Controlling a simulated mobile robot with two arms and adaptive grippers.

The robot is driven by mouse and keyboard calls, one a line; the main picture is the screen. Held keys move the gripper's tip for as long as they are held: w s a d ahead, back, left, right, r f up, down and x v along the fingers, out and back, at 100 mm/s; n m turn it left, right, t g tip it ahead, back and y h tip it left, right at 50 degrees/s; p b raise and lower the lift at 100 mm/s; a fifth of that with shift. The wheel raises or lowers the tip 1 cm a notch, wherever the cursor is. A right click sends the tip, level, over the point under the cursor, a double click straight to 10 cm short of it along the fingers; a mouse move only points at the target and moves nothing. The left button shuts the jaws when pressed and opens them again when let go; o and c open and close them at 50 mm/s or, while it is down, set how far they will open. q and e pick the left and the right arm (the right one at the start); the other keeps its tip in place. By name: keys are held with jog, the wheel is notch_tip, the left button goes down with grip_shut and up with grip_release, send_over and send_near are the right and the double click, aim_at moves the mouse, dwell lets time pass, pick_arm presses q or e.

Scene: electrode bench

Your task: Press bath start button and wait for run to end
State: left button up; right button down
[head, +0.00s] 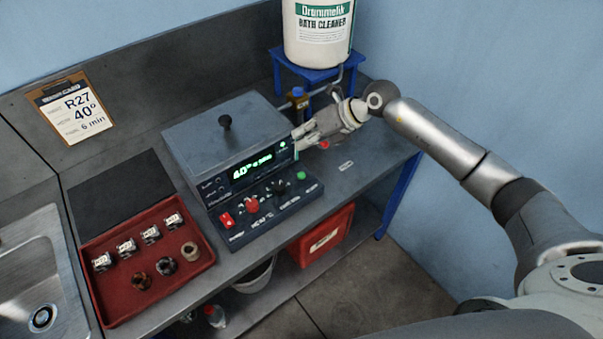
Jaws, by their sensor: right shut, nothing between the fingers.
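The bath (222,140) is a dark box with a grey lid and a black lid knob, standing on the bench. Its display (250,170) glows green and reads 40° and what looks like 6 min. A green button (301,175) sits at the right end of the sloped control panel (262,215), with a red switch, a red knob and a black knob to its left. My right gripper (303,136) is shut and empty, beside the bath's upper right corner, behind and above the green button. Whether it touches the bath is unclear. My left gripper is not in view.
A red tray (98,295) with small labelled blocks and round parts lies left of the bath. A clipboard (73,105) reads R27, 40°, 6 min. A bath cleaner tub (318,35) stands on a blue stand behind my gripper. A sink (30,265) is far left.

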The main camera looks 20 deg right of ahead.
aim_at(303, 172)
notch_tip(303, 172, down, 9)
jog(key=b, duration=0.6)
jog(key=shift+a+r, duration=0.1)
dwell(1.5)
jog(key=shift+f+b, duration=0.4)
jog(key=shift+b, duration=0.05)
jog(key=shift+f+b, duration=0.35)
jog(key=shift+f, duration=0.15)
dwell(0.4)
jog(key=shift+r, duration=0.1)
jog(key=shift+r+p, duration=0.65)
jog(key=shift+r, duration=0.15)
